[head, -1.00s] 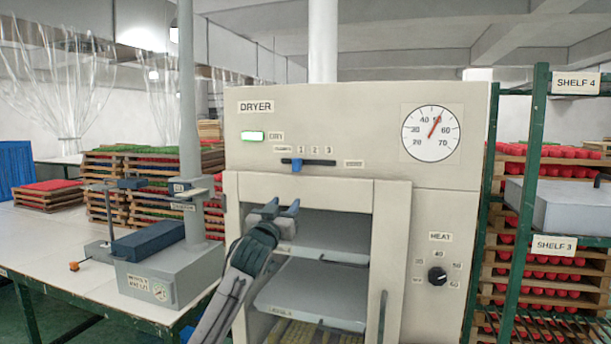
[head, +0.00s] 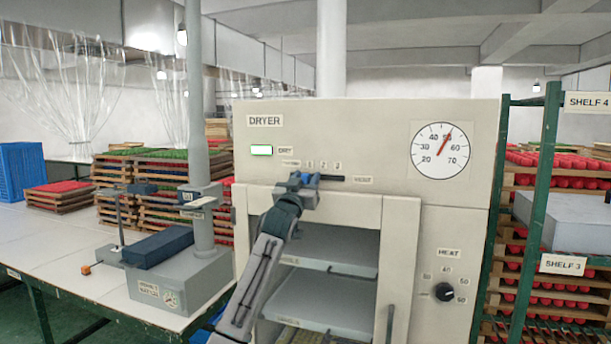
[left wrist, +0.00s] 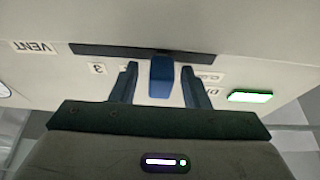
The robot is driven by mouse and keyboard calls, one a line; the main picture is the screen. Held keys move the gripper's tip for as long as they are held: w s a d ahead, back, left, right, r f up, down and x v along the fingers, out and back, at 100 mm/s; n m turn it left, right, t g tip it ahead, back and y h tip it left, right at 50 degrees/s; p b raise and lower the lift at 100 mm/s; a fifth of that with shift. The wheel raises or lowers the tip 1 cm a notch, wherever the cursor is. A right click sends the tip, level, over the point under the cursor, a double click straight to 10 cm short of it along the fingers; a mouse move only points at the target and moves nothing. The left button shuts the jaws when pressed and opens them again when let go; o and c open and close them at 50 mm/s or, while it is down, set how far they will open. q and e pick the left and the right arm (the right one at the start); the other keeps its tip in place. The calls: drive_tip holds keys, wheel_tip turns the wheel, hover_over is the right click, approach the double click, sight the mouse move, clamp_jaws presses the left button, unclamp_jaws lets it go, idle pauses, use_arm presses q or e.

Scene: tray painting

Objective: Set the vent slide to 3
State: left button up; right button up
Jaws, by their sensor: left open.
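The vent slide is a blue knob (left wrist: 161,77) on a dark slot (left wrist: 100,50) in the dryer's front. In the head view the slot (head: 358,180) runs under the marks 1, 2 and 3, and the knob stands near the 1. My left gripper (head: 304,181) is raised in front of it and partly hides it. In the left wrist view, which is upside down, the open gripper (left wrist: 160,86) has one finger on each side of the knob, with gaps showing. The 3 label (left wrist: 97,68) lies beyond the left finger there. My right gripper is not in view.
The dryer (head: 360,130) has an open front with grey shelves below the slot. A heat knob (head: 445,292) and a round dial (head: 440,150) are on its right. A green-framed rack (head: 530,210) stands right, a table (head: 60,250) with a grey device left.

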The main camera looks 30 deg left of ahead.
sight(340, 173)
use_arm(q)
drive_tip(key=shift+w, duration=0.1)
clamp_jaws()
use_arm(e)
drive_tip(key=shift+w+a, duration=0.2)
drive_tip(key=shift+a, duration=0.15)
